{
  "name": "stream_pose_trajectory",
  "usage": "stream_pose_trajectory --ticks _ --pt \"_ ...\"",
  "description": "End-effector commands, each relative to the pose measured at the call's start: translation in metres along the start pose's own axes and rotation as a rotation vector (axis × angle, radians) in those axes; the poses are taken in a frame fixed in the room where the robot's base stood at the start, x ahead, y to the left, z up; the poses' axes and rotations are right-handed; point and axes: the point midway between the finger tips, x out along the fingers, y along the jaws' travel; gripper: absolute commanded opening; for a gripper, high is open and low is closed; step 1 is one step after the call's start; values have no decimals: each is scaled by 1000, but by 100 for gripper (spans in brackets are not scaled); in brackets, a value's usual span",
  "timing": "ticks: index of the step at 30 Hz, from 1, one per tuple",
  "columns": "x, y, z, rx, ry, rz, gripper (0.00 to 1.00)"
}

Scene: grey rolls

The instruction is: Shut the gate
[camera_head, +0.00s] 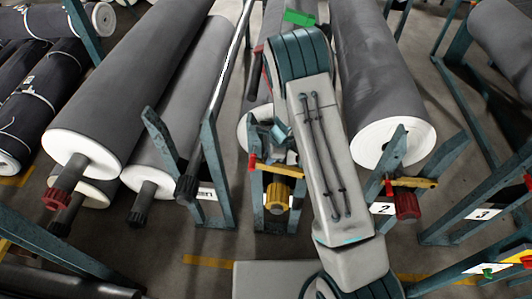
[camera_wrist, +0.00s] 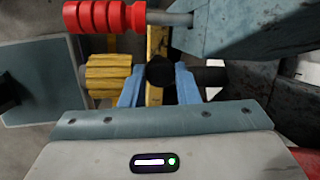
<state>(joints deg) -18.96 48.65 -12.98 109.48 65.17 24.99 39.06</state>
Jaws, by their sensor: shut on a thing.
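The gate appears to be the yellow bar (camera_head: 282,170) across the front of the middle rack (camera_head: 270,212), above a yellow ribbed roll end (camera_head: 277,197). A red piece stands at its left end. In the wrist view a yellow bar (camera_wrist: 154,48) runs up between the blue fingers of my gripper (camera_wrist: 159,95). A dark round knob (camera_wrist: 160,72) sits between the fingers in front of it. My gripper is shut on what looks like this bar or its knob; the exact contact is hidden. In the head view my arm partly covers the gripper.
Large grey rolls (camera_head: 375,85) lie on both sides of my arm. Racks marked 2 (camera_head: 382,208) and 3 (camera_head: 483,213) stand to the right, with another yellow bar (camera_head: 413,182) at rack 2. A red ribbed end (camera_wrist: 105,15) is close by in the wrist view.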

Motion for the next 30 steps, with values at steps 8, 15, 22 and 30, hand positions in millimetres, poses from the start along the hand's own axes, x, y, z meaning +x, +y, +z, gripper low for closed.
stream_pose_trajectory --ticks 8,15,22,30 --pt "0 0 0 -1 -2 -1 45" --pt "0 0 1 -2 -2 -1 50" --pt "-12 -1 2 -2 -3 -4 50" --pt "-62 -1 2 -4 -3 -5 50"
